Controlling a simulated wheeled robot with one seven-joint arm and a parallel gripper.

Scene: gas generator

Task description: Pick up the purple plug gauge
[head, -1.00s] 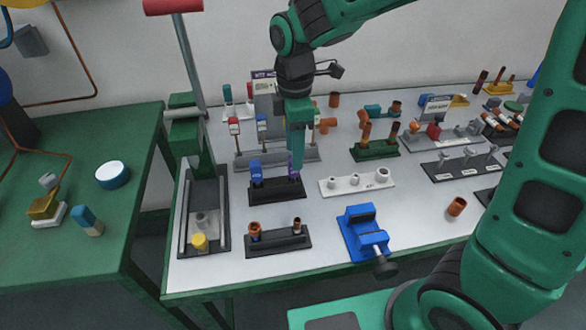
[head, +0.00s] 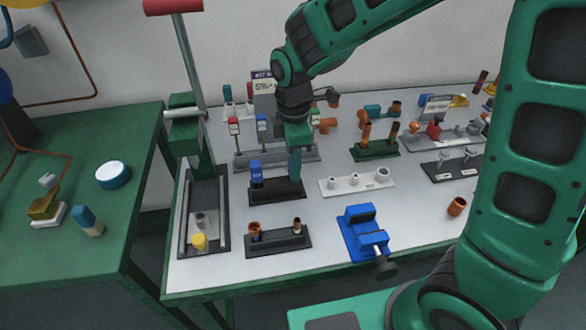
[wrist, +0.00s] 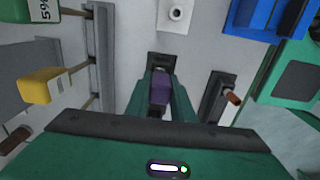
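The purple plug gauge (wrist: 160,89) shows in the wrist view, between the two fingers of my gripper (wrist: 161,82). The fingers lie close along both its sides; I cannot tell whether they press on it. In the head view my gripper (head: 295,178) points down over the right part of a black stand (head: 275,190), and the purple gauge is hidden behind it. A blue plug gauge (head: 255,173) stands upright at the left of that stand.
A second black stand (head: 278,241) with copper-coloured pieces lies in front. A blue vise (head: 364,230) is to its right, and a white stand (head: 355,184) lies right of my gripper. A lever press (head: 190,130) rises at the left. Bare tabletop lies between the stands.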

